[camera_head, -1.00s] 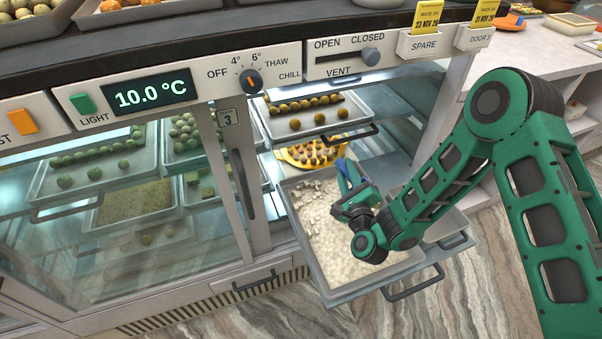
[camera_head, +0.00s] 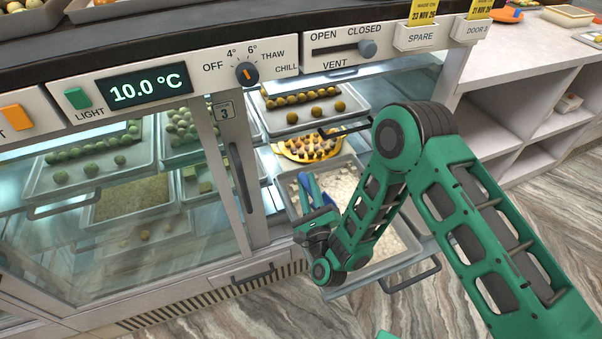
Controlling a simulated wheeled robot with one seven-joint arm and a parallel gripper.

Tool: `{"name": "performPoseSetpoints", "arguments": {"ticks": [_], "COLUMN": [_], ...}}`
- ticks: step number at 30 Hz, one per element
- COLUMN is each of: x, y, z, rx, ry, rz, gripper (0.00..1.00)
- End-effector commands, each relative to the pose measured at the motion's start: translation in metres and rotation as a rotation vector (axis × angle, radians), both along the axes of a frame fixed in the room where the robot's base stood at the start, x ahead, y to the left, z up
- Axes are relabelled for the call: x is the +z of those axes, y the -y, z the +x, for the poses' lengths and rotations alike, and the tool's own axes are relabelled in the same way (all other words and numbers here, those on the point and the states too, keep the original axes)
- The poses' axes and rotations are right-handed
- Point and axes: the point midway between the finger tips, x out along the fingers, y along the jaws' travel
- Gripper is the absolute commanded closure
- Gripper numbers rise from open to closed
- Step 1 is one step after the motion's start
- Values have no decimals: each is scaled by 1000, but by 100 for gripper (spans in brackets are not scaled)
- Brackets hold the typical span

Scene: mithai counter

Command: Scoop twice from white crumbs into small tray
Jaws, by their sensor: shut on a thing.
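The white crumbs (camera_head: 340,181) lie in a large metal tray (camera_head: 407,262) that sticks out of the open cabinet bay. My gripper (camera_head: 312,215) is over the left part of this tray, shut on a blue-handled tool (camera_head: 304,188). The tool's working end is hidden, so I cannot tell whether it holds crumbs. My arm covers much of the crumbs and the tray's right side. I cannot make out the small tray for certain in this view.
A tray of brown balls (camera_head: 316,110) sits on the shelf above, with its handle sticking out. A yellow plate of sweets (camera_head: 312,148) stands behind the crumbs. The glass door (camera_head: 130,230) is left of the bay. Open shelves (camera_head: 530,130) stand at right.

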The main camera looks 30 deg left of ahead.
Motion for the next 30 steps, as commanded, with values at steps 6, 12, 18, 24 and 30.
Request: {"name": "performPoseSetpoints", "arguments": {"ticks": [6,12,18,24,30], "x": [-14,-30,-49,-64,-72], "y": [28,50,68,69,69], "z": [-5,-7,-10,-11,-11], "rx": [-1,-5,-6,-5,-3], "ry": [-11,-35,-70,-91,-106], "rz": [-57,-170,-341,-451,-535], "gripper": [100,100,100,100,100]}}
